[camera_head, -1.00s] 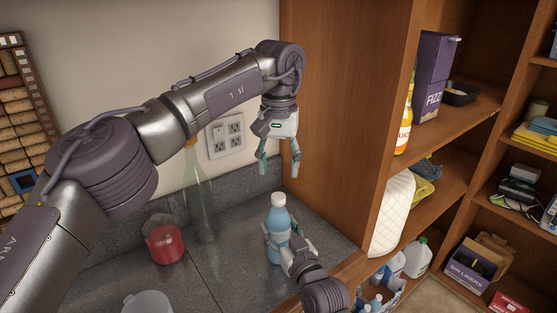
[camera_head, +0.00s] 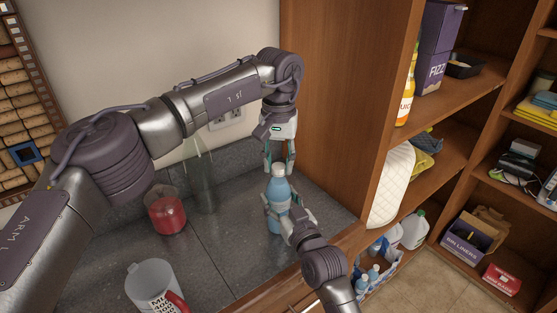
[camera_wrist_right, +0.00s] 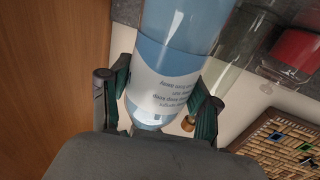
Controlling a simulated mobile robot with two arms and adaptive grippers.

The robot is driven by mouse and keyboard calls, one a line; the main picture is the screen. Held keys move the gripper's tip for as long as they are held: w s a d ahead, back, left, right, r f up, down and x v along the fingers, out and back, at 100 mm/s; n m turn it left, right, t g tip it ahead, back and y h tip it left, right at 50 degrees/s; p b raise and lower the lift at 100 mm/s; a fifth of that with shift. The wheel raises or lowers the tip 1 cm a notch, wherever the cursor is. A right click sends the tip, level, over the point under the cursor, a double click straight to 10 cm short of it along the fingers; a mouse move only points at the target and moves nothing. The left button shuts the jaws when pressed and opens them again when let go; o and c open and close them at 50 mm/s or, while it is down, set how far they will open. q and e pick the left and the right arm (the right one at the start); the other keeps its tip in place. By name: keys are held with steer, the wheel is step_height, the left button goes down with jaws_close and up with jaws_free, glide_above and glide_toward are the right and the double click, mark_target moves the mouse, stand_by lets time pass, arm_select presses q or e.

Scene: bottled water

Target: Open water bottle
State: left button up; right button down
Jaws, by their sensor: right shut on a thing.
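A blue water bottle (camera_head: 277,222) with a white cap (camera_head: 278,171) stands upright on the grey counter. My right gripper (camera_head: 281,206) is shut around the bottle's middle. In the right wrist view the bottle (camera_wrist_right: 180,40) with its white label lies between the fingers of my right gripper (camera_wrist_right: 160,95). My left gripper (camera_head: 279,158) points straight down above the bottle. Its fingers are apart, with the tips close to either side of the cap. I cannot tell whether they touch the cap.
A red-filled glass container (camera_head: 166,214) and a tall clear bottle (camera_head: 201,185) stand left on the counter (camera_head: 225,245). A wooden cabinet side (camera_head: 335,110) rises close right of my left gripper, with stocked shelves beyond.

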arm_select(q)
jaws_close()
steer(key=n, duration=0.7)
steer(key=shift+n, duration=0.4)
steer(key=n, duration=2.6)
steer(key=shift+r, duration=0.1)
steer(key=n, duration=1.4)
steer(key=shift+n, duration=0.3)
steer(key=n, duration=0.5)
steer(key=shift+r, duration=0.15)
